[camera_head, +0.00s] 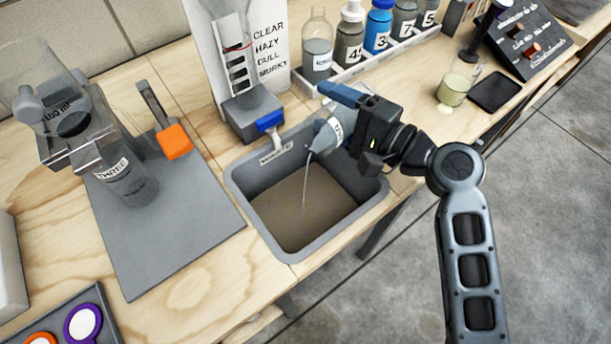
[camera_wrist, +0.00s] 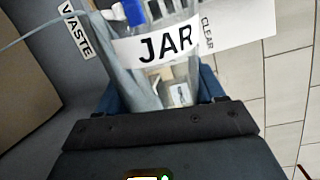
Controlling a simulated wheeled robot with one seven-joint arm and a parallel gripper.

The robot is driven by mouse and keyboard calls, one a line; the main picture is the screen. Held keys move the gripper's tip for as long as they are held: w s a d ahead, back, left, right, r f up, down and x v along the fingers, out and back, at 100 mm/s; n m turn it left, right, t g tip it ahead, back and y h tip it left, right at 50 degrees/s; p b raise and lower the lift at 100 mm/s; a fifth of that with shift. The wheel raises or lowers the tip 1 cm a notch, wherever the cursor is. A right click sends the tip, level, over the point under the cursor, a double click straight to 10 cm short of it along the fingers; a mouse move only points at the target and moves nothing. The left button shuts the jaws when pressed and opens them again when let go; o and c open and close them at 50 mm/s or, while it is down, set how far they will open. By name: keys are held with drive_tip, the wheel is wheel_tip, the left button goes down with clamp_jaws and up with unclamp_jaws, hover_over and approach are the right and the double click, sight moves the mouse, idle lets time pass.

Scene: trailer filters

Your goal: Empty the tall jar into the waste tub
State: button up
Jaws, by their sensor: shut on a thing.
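The tall jar (camera_head: 331,133) is clear, with a white JAR label that reads plainly in the wrist view (camera_wrist: 155,47). It is tipped over, mouth down and to the left, above the waste tub. A thin stream runs from its mouth into the tub. My gripper (camera_head: 350,122) is shut on the jar, with one blue finger along its upper side; the other finger is mostly hidden in the head view. The waste tub (camera_head: 256,217) is grey, labelled WASTE, and holds murky brown liquid. How much liquid is left in the jar is hard to tell.
A clarity stand (camera_head: 252,112) with a blue tap stands just behind the tub. Several numbered bottles sit in a white rack (camera_head: 405,44) behind. A filter stand (camera_head: 75,150) is at left on a grey mat (camera_head: 170,250). A beaker (camera_head: 453,90) stands at right.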

sight(319, 117)
drive_tip(key=shift+s+a, duration=0.15)
drive_tip(key=shift+s+a+f+n+b, duration=0.15)
drive_tip(key=shift+f+n+b, duration=0.1)
drive_tip(key=shift+n+b, duration=0.7)
drive_tip(key=shift+s+a+f+n+b, duration=0.1)
drive_tip(key=shift+s+f+n+b, duration=0.1)
drive_tip(key=shift+n+b, duration=0.7)
idle(1.8)
drive_tip(key=shift+s+a+r+n+b, duration=0.25)
drive_tip(key=shift+r+n+b, duration=0.3)
drive_tip(key=shift+n, duration=0.4)
idle(0.8)
drive_tip(key=shift+s+a+r+n+t+h+b, duration=0.2)
drive_tip(key=shift+s+a+r+n+t+b, duration=0.15)
drive_tip(key=shift+n, duration=0.35)
drive_tip(key=shift+s+a+r+n+t+h+b, duration=0.2)
drive_tip(key=shift+s+r+n+b, duration=0.15)
drive_tip(key=shift+n, duration=0.35)
idle(1.0)
